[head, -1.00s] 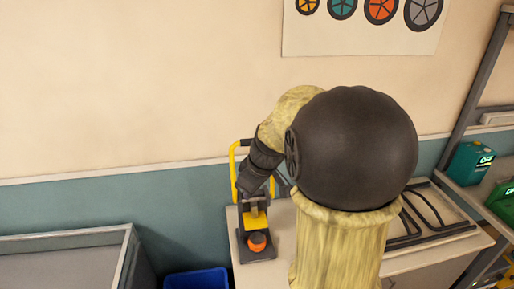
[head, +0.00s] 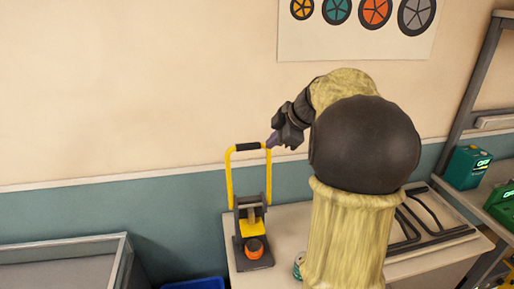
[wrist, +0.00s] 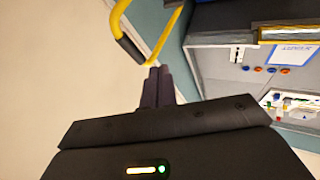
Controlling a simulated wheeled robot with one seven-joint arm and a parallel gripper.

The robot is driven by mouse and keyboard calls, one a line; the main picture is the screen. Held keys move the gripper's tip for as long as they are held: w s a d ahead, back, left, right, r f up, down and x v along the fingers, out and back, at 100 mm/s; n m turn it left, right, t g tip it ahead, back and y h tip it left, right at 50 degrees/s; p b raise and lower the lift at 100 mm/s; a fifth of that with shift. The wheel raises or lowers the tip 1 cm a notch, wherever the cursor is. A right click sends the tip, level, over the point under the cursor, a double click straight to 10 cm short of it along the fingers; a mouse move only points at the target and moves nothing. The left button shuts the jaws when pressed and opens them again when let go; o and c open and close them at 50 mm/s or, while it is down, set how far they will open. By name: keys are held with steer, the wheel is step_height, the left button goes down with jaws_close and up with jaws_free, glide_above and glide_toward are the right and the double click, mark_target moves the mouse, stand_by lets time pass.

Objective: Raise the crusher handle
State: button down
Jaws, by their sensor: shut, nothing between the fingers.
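The crusher (head: 253,232) stands on the left end of the bench, with a dark base and frame and an orange round part at its front. Its yellow handle (head: 229,180) is a tall loop with a black grip on top and stands upright. My gripper (head: 272,139) is at the handle's upper right corner in the head view, with its purple fingers shut and empty. In the wrist view the handle (wrist: 168,38) shows just beyond the fingertips (wrist: 158,72). I cannot tell whether the fingers touch it.
A can (head: 298,264) stands on the bench (head: 285,222), partly hidden by my arm. A grey bin (head: 62,262) and a blue bin (head: 196,284) are at the lower left. A shelf with teal and green boxes (head: 467,167) is at the right. The wall above the handle is clear.

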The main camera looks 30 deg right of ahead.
mark_target(249, 147)
steer(key=w+a+f+p, duration=0.1)
steer(key=w+f+p, duration=0.5)
steer(key=w, duration=0.3)
steer(key=shift+w+a+f+p, duration=0.15)
steer(key=shift+w+f+p, duration=0.2)
steer(key=shift+f, duration=0.3)
steer(key=shift+w+d+r+p, duration=0.15)
steer(key=shift+w+d+p, duration=0.1)
steer(key=shift+w+p, duration=0.5)
steer(key=shift+w+r+g, duration=0.15)
steer(key=shift+w+g, duration=0.05)
steer(key=shift+g, duration=0.1)
